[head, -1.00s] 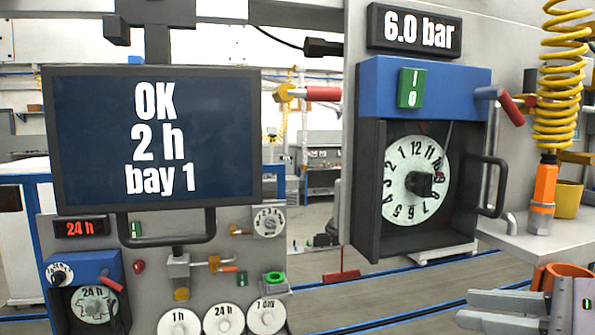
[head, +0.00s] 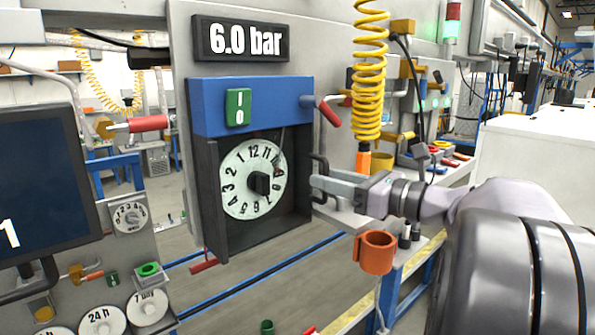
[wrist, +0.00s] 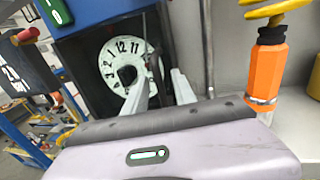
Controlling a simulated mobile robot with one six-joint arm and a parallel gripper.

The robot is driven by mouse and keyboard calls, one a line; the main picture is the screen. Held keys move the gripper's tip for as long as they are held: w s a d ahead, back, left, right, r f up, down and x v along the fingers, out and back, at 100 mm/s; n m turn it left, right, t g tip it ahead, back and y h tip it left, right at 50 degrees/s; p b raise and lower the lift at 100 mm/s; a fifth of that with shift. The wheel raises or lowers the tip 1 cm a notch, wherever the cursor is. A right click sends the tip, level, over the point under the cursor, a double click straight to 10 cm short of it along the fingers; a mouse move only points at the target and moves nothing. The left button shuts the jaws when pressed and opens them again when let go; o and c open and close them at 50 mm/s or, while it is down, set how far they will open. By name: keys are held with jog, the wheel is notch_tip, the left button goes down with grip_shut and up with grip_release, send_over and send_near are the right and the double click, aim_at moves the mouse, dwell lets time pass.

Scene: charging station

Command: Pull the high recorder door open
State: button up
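The high recorder (head: 208,108) is a blue-topped box with a dark front frame and a white clock dial (head: 238,196). Its door looks shut, with a dark bar handle (head: 318,165) upright on the right side. My gripper (head: 318,186) reaches in from the right, its fingertips at the handle's lower part. In the wrist view, the two fingers of my gripper (wrist: 163,75) are apart, and the dark handle shows between and beyond them. Whether they touch it I cannot tell. The dial (wrist: 121,57) is partly hidden behind the left finger.
A red-handled lever (head: 330,112) sticks out at the recorder's upper right. A yellow coiled hose (head: 370,75) with an orange fitting (head: 363,161) hangs close to my gripper, over a grey shelf (head: 345,218). An orange cup (head: 376,255) is below. A dark screen (head: 45,185) stands left.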

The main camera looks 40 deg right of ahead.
jog(key=shift+w+a, duration=0.2)
jog(key=shift+w, duration=0.35)
jog(key=shift+c, duration=0.2)
grip_shut()
dwell(0.9)
